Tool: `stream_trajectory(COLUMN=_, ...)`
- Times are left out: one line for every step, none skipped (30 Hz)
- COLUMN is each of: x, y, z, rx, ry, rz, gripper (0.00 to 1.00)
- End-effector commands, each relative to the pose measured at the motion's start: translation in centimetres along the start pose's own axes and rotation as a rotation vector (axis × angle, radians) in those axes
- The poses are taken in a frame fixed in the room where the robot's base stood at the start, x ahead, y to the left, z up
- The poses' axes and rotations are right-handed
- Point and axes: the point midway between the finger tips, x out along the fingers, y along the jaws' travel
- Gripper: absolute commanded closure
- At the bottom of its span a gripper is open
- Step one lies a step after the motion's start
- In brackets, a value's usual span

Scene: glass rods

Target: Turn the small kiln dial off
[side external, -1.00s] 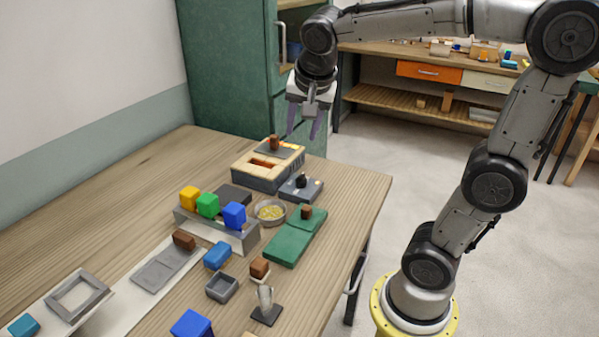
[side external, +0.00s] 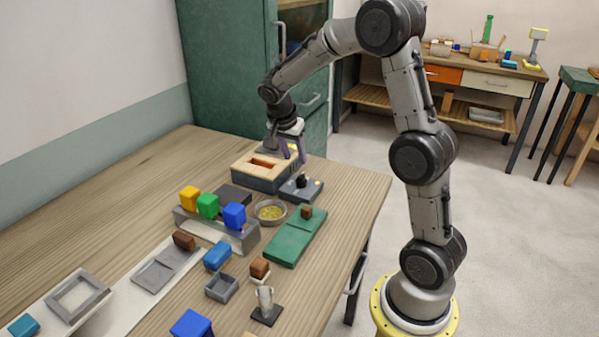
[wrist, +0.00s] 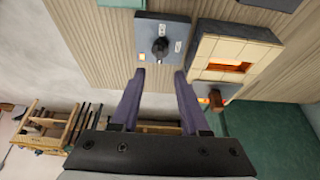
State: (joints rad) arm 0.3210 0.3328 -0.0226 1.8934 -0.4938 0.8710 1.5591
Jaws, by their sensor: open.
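The small kiln dial is a black knob (side external: 301,180) on a grey control plate (side external: 289,190) beside the kiln (side external: 254,179), near the table's far right edge. In the wrist view the dial (wrist: 160,46) stands on its plate (wrist: 172,28), ahead of and between the fingertips, with pale marks around it. My gripper (side external: 291,158) is open and empty, above the kiln's right end and short of the dial. In the wrist view my gripper (wrist: 160,74) shows both purple fingers apart, not touching the knob. The kiln (wrist: 205,49) glows orange in its opening.
A metal bowl (side external: 259,217) and a green board (side external: 290,249) with a brown block lie in front of the dial plate. A rack (side external: 239,240) bears coloured blocks to the left. A green cabinet (side external: 225,80) stands behind the table.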

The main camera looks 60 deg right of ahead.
Motion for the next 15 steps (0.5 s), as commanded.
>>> stream_trajectory(x=1.1, y=0.1, z=0.0, rx=-0.001, ry=0.0, rz=0.006, gripper=0.55)
stream_trajectory(x=1.8, y=0.1, z=0.0, rx=-0.001, ry=-0.001, rz=0.005, gripper=0.55)
stream_trajectory(x=2.5, y=0.1, z=0.0, rx=0.0, ry=-0.001, rz=0.004, gripper=0.55)
stream_trajectory(x=3.1, y=0.1, z=0.0, rx=0.0, ry=-0.002, rz=0.005, gripper=0.55)
stream_trajectory(x=3.6, y=0.1, z=0.0, rx=-0.001, ry=-0.001, rz=0.004, gripper=0.55)
stream_trajectory(x=4.3, y=0.1, z=0.0, rx=0.0, ry=-0.001, rz=0.004, gripper=0.55)
stream_trajectory(x=4.8, y=0.1, z=0.0, rx=0.0, ry=-0.001, rz=0.004, gripper=0.55)
stream_trajectory(x=5.3, y=0.1, z=0.1, rx=-0.001, ry=-0.001, rz=0.004, gripper=0.55)
stream_trajectory(x=5.8, y=0.1, z=0.0, rx=-0.001, ry=-0.001, rz=0.002, gripper=0.55)
stream_trajectory(x=6.2, y=0.1, z=0.0, rx=-0.001, ry=-0.001, rz=0.002, gripper=0.55)
stream_trajectory(x=6.6, y=0.1, z=0.0, rx=0.0, ry=-0.001, rz=0.002, gripper=0.55)
stream_trajectory(x=7.0, y=0.0, z=0.0, rx=0.0, ry=0.0, rz=0.001, gripper=0.55)
stream_trajectory(x=7.2, y=0.0, z=0.0, rx=0.0, ry=0.0, rz=0.0, gripper=0.55)
stream_trajectory(x=7.4, y=0.0, z=0.0, rx=0.0, ry=0.001, rz=0.0, gripper=0.55)
stream_trajectory(x=7.6, y=0.0, z=0.0, rx=0.0, ry=0.0, rz=0.0, gripper=0.55)
